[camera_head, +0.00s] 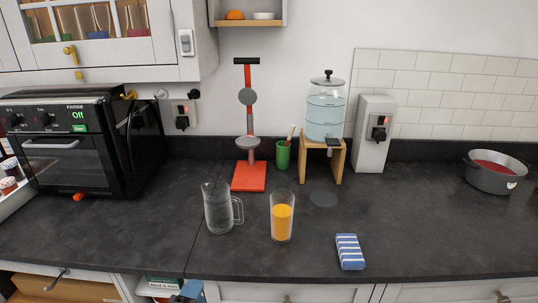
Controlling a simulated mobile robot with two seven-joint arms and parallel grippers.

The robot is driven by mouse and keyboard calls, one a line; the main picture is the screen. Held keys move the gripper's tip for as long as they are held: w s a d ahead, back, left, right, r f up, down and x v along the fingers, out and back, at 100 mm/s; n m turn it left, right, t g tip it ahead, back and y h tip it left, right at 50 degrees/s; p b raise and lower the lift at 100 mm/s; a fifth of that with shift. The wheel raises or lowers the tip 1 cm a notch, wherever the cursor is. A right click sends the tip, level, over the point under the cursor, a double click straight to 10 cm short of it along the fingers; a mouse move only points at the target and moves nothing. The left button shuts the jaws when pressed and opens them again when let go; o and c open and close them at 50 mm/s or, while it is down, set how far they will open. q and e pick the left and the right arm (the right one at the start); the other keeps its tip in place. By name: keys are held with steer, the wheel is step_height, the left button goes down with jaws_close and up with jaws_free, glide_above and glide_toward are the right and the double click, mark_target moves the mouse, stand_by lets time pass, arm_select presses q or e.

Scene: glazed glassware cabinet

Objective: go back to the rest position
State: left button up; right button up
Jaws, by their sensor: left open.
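My left gripper (187,292) shows only as a small blue and grey part at the bottom edge, below the counter's front edge. It is open, and I see nothing held in it. Most of it is cut off by the frame. My right gripper is not in view. A glass of orange juice (282,217) and a clear glass mug (218,208) stand upright on the dark counter (150,235), apart from my gripper.
A black oven (75,140) stands at the left. A red stand (248,175), green cup (283,155) and water dispenser (325,115) are at the back. A striped cloth (350,251) lies near the front edge. A pot (494,178) sits right. The glazed cabinet (90,22) hangs upper left.

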arm_select(q)
steer(key=s+a+f+n+g+y, duration=0.3)
steer(key=s+a+f+n, duration=0.8)
steer(key=n, duration=0.8)
steer(key=s+f+g, duration=0.1)
steer(key=s, duration=0.2)
steer(key=shift+s+a+f+n, duration=0.2)
steer(key=shift+f+n, duration=0.1)
steer(key=shift+f, duration=0.05)
